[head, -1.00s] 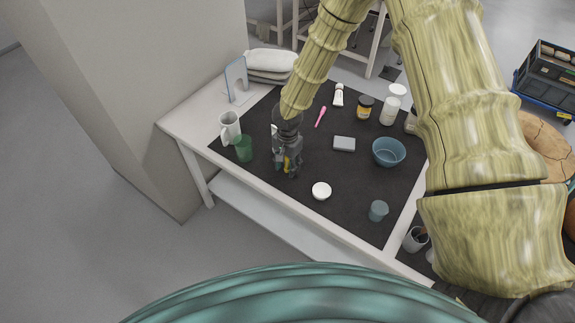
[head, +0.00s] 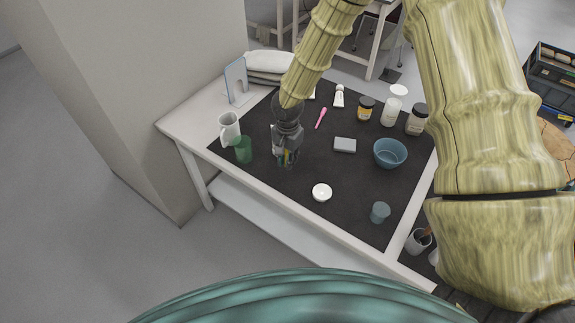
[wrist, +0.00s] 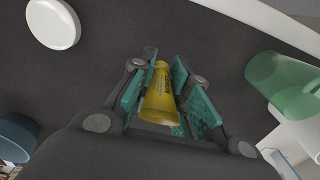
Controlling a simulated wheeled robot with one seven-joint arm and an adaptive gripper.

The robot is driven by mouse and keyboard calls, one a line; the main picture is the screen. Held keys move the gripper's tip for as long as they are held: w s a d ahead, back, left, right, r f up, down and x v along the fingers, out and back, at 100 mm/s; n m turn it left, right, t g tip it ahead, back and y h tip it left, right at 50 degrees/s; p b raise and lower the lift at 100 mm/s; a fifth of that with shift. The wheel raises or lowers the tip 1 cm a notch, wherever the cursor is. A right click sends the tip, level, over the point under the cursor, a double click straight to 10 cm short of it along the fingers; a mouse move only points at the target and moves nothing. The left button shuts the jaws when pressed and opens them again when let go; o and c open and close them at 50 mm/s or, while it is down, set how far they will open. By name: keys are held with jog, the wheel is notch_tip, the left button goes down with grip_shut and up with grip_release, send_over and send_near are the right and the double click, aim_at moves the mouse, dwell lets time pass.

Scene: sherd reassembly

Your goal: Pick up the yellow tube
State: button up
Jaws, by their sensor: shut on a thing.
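The yellow tube (wrist: 160,95) is between the two teal finger pads of my gripper (wrist: 165,85) in the wrist view. Dark lettering shows on its side, and its wide end points toward the palm. My gripper is shut on it. In the head view my gripper (head: 287,160) is over the left part of the dark mat (head: 300,215). There the tube is mostly hidden by the fingers. I cannot tell whether it still touches the mat.
A green cup (head: 244,150) and a white mug (head: 229,127) stand left of my gripper. A white round lid (head: 321,192) lies to the front right. A grey block (head: 345,145) and blue bowl (head: 390,153) are to the right.

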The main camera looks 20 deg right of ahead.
jog(key=s+a+r+b, duration=0.1)
jog(key=s+b, duration=0.3)
jog(key=s, duration=1.2)
jog(key=shift+a+r, duration=0.15)
jog(key=shift+a, duration=0.3)
jog(key=shift+w, duration=0.1)
